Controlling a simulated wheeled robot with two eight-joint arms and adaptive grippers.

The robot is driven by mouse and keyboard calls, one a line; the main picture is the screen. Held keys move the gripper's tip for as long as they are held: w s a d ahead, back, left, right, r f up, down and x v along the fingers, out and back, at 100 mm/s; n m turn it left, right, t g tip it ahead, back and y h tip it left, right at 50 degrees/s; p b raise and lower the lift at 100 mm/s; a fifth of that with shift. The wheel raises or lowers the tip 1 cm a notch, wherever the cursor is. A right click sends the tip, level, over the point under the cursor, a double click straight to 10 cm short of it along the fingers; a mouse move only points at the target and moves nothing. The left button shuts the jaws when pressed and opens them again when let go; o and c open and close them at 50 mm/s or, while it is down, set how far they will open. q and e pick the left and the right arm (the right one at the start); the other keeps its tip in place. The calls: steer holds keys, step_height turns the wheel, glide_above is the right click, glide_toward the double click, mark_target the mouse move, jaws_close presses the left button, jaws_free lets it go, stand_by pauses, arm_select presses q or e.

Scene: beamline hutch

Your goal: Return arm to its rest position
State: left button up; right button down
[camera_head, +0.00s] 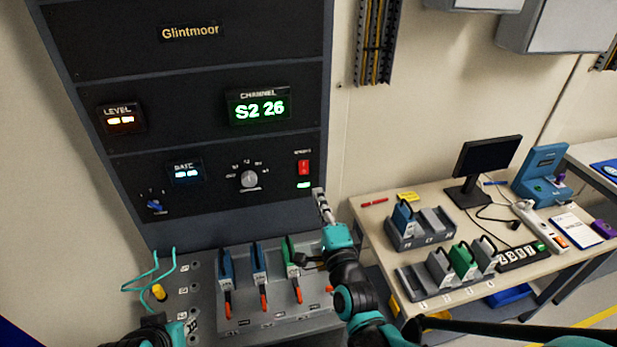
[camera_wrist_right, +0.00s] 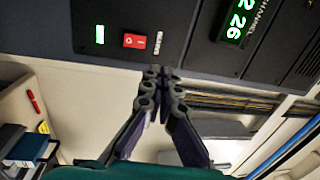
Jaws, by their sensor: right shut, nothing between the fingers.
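My right gripper (camera_head: 320,200) is raised in front of the lower right edge of the dark rack (camera_head: 190,60), below a red rocker switch (camera_head: 303,167). In the right wrist view its fingers (camera_wrist_right: 160,75) are together with nothing between them. The switch (camera_wrist_right: 134,41) shows there beyond the fingertips, apart in the picture, beside a lit green indicator (camera_wrist_right: 100,34). Part of my left arm shows at the bottom left of the head view; its fingers cannot be made out.
Below the rack, a sloping panel (camera_head: 210,325) carries several coloured modules with orange-red levers, a teal cable (camera_head: 150,280) and a yellow plug (camera_head: 158,292). At right, a bench (camera_head: 375,215) holds module racks, a monitor (camera_head: 487,160) and a power strip (camera_head: 540,224).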

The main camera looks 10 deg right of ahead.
steer(key=s+d+f+n+g+b, duration=0.1)
steer(key=s+f+n+g+b, duration=0.3)
steer(key=s+f+n+g, duration=0.8)
steer(key=s+f+n, duration=0.4)
steer(key=s+n, duration=0.1)
steer(key=n, duration=0.1)
steer(key=shift+s+d+f, duration=0.15)
steer(key=shift+s+f, duration=0.05)
steer(key=shift+f, duration=0.05)
